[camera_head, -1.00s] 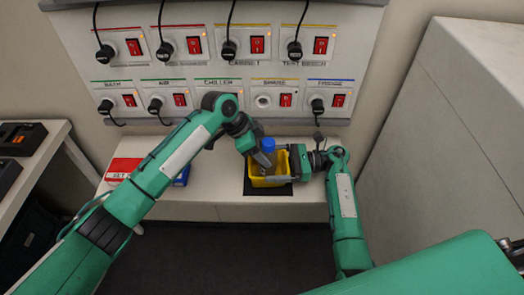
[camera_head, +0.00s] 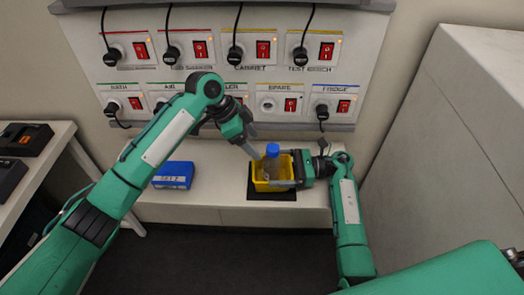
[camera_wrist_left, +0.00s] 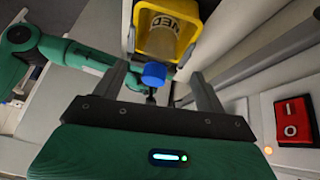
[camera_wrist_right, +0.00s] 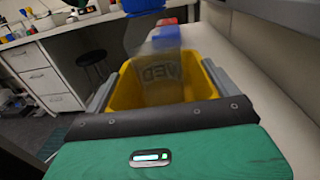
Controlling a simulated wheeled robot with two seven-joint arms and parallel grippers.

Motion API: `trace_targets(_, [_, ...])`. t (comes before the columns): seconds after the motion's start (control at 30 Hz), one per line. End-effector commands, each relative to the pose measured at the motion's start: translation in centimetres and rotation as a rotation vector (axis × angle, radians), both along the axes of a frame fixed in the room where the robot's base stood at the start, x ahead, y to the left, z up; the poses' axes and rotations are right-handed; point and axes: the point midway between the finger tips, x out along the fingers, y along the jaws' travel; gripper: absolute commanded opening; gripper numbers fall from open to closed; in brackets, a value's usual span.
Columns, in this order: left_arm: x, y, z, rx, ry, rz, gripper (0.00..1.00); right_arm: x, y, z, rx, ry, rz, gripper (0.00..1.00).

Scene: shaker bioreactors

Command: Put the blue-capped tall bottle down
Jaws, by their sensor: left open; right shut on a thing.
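The tall bottle has a blue cap (camera_head: 272,150) and a clear, labelled body. It stands about upright inside the yellow bin (camera_head: 270,187); its base is hidden. In the left wrist view the bottle's cap (camera_wrist_left: 153,73) points toward my left gripper (camera_wrist_left: 160,75), whose fingers are open and spread on either side of it. In the head view my left gripper (camera_head: 251,149) is up and left of the cap, apart from it. My right gripper (camera_wrist_right: 158,88) is shut on the yellow bin from its right side, a finger along each side wall.
The bin is on a black mat (camera_head: 258,196) on the white bench (camera_head: 215,200). A blue box (camera_head: 173,175) lies to the left on the bench. A wall panel with switches and plugged cables (camera_head: 200,75) rises behind. A grey cabinet side (camera_head: 440,140) is at the right.

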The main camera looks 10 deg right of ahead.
Motion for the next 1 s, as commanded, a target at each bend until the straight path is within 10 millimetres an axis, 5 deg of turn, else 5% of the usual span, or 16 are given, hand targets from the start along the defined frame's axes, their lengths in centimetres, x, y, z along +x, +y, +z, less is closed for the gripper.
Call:
trace_targets(0.3, [0.7, 2.1, 3.6, 0.0, 0.0, 0.001, 0.73, 0.0, 0.0, 0.0, 0.0, 0.0, 0.0, 0.67])
trace_targets(0.73, [0.7, 2.3, 3.9, 0.0, 0.001, 0.001, 0.73, 0.0, 0.0, 0.0, 0.0, 0.0, 0.0, 0.67])
trace_targets(0.77, [0.7, 2.3, 3.9, 0.0, 0.001, 0.001, 0.73, 0.0, 0.0, 0.0, 0.0, 0.0, 0.0, 0.96])
trace_targets(1.0, [0.7, 2.3, 3.9, 0.0, 0.0, 0.0, 0.73, 0.0, 0.0, 0.0, 0.0, 0.0, 0.0, 1.0])
